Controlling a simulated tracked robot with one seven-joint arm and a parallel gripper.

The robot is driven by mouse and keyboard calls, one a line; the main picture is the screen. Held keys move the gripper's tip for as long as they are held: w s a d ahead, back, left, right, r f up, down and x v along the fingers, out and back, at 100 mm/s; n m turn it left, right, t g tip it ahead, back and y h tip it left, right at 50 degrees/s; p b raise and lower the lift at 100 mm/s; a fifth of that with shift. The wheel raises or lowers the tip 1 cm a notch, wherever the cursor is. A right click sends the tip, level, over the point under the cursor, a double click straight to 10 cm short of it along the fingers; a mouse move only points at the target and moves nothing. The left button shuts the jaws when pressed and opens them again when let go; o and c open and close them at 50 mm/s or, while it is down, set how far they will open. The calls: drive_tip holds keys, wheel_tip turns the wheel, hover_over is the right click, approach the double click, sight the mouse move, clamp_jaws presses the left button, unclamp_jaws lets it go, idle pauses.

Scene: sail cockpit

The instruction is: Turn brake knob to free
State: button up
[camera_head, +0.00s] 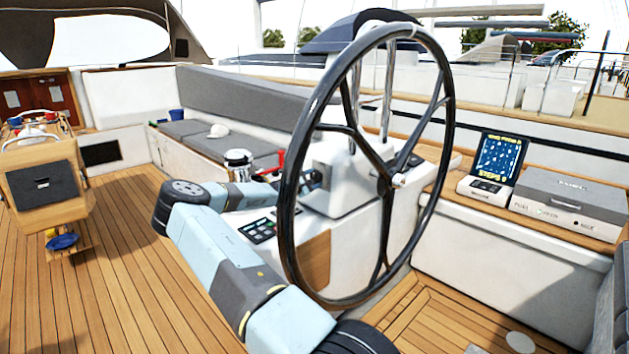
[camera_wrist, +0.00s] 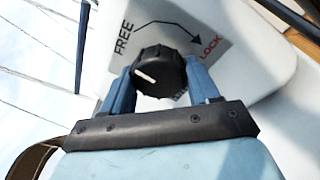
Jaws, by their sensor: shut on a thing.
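The brake knob (camera_wrist: 158,72) is black and ribbed, on a white panel in the wrist view. Its white mark lies on the left half of its face, on the side of the word FREE (camera_wrist: 123,40) and away from the red LOCK label (camera_wrist: 211,47). A black curved arrow runs between the words. My gripper (camera_wrist: 160,70) has one blue finger on each side of the knob and is shut on it. In the head view my arm reaches behind the wheel to the white pedestal (camera_head: 345,180); the knob is hard to make out there.
The large black steering wheel (camera_head: 290,200) stands in front of the pedestal, close to my arm. A tablet (camera_head: 497,157) and a grey case (camera_head: 575,195) are on the right ledge. A wooden table (camera_head: 40,185) stands left. The teak floor (camera_head: 120,270) is open at left.

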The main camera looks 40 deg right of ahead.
drive_tip(key=shift+w+a+f+n, duration=0.15)
drive_tip(key=shift+w+a+n, duration=0.05)
drive_tip(key=shift+n, duration=0.4)
drive_tip(key=o, duration=1)
drive_tip(key=shift+s+d, duration=0.1)
drive_tip(key=shift+d, duration=0.05)
drive_tip(key=shift+o, duration=0.2)
drive_tip(key=s+a, duration=0.2)
drive_tip(key=a, duration=1.1)
drive_tip(key=shift+s+a+r, duration=0.25)
drive_tip(key=shift+s+a, duration=0.05)
drive_tip(key=shift+s, duration=0.05)
